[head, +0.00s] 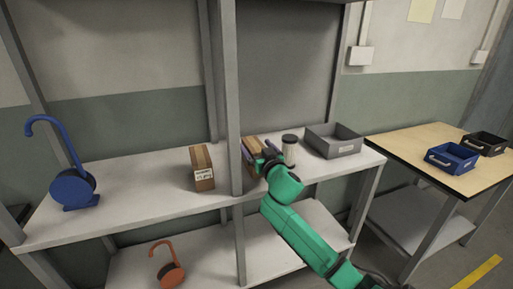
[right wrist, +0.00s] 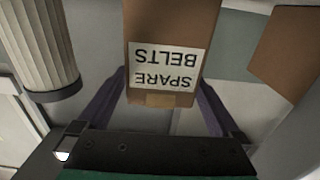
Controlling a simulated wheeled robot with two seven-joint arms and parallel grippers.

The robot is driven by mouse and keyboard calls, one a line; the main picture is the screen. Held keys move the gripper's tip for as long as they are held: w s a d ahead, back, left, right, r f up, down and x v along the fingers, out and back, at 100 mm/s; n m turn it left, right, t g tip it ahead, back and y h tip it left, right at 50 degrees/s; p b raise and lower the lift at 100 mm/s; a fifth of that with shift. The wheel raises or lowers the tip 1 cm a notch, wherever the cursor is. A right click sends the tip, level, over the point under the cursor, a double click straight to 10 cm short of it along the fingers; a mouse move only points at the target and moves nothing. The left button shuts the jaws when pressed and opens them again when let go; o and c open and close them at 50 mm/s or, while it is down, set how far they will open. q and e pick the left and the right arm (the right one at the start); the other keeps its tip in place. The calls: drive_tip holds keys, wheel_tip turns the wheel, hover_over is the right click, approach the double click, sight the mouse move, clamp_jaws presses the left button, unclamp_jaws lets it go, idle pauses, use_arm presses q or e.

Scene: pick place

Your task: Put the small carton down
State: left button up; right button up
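A small brown carton (head: 253,147) is at the middle of the shelf, just right of the grey upright post, and is partly hidden by my right gripper (head: 259,161). In the right wrist view the carton (right wrist: 172,25) carries a white label reading "SPARE BELTS", seen upside down. The purple fingers of my right gripper (right wrist: 162,103) lie against both sides of it, so the gripper looks shut on it. Whether its base touches the shelf is hidden. My left gripper is not in view.
A white ribbed cylinder with a dark top (head: 289,150) stands close right of the carton. A grey open bin (head: 334,149) is farther right. Another labelled carton (head: 202,168) stands left of the post (head: 232,100). A blue reel-like object (head: 74,188) stands at far left.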

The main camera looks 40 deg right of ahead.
drive_tip(key=shift+s+a, duration=0.1)
drive_tip(key=shift+s, duration=0.2)
drive_tip(key=b+v, duration=0.1)
drive_tip(key=v, duration=1)
drive_tip(key=shift+s, duration=0.15)
